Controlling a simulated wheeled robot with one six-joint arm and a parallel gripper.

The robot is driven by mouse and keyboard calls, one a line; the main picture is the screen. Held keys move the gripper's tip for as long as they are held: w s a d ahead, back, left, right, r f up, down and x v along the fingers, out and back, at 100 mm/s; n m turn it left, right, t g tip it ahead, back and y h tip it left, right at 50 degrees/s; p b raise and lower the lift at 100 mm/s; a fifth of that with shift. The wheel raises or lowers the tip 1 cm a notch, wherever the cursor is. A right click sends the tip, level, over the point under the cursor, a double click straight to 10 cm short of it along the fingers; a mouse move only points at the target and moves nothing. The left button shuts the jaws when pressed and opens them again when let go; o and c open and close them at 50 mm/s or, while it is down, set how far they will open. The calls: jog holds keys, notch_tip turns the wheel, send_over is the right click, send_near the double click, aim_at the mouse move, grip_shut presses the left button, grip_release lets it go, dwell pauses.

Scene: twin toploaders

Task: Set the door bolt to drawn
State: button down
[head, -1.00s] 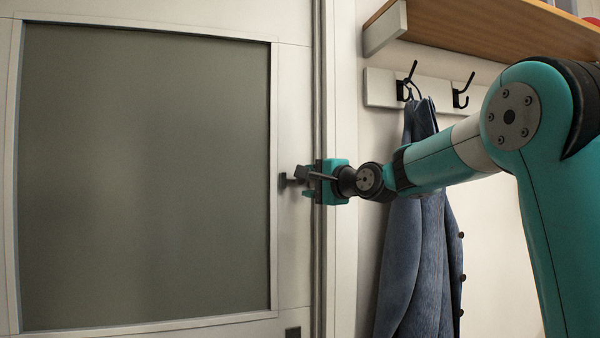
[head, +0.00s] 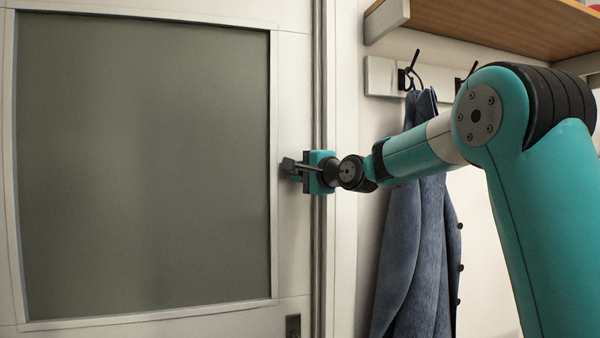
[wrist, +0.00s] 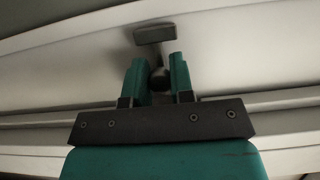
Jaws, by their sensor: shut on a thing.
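The door (head: 296,240) is pale with a large grey panel and fills the left of the head view. The dark door bolt (head: 285,166) sits on the door's right stile, near the edge; most of it is hidden by my gripper. My gripper (head: 297,170) reaches it from the right. In the wrist view the dark end piece of the bolt (wrist: 155,33) shows just beyond the fingers. My gripper's two teal fingers (wrist: 158,75) are closed around a dark round part of the bolt between them.
A blue coat (head: 415,230) hangs from black hooks (head: 405,78) on a white rail, behind my arm. A wooden shelf (head: 480,30) is above at the right. A small dark fitting (head: 293,327) is lower on the door.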

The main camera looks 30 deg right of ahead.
jog(key=shift+w+a, duration=0.15)
jog(key=shift+a, duration=0.75)
jog(key=c, duration=1)
grip_release()
jog(key=shift+a, duration=0.1)
jog(key=s+d+b, duration=0.1)
jog(key=s+b, duration=0.1)
jog(key=s, duration=0.3)
jog(key=s+d+b, duration=0.1)
jog(key=s+b, duration=0.1)
jog(key=s, duration=0.4)
jog(key=s+d+b, duration=0.1)
jog(key=s+b, duration=0.1)
jog(key=s, duration=0.4)
jog(key=shift+d, duration=0.3)
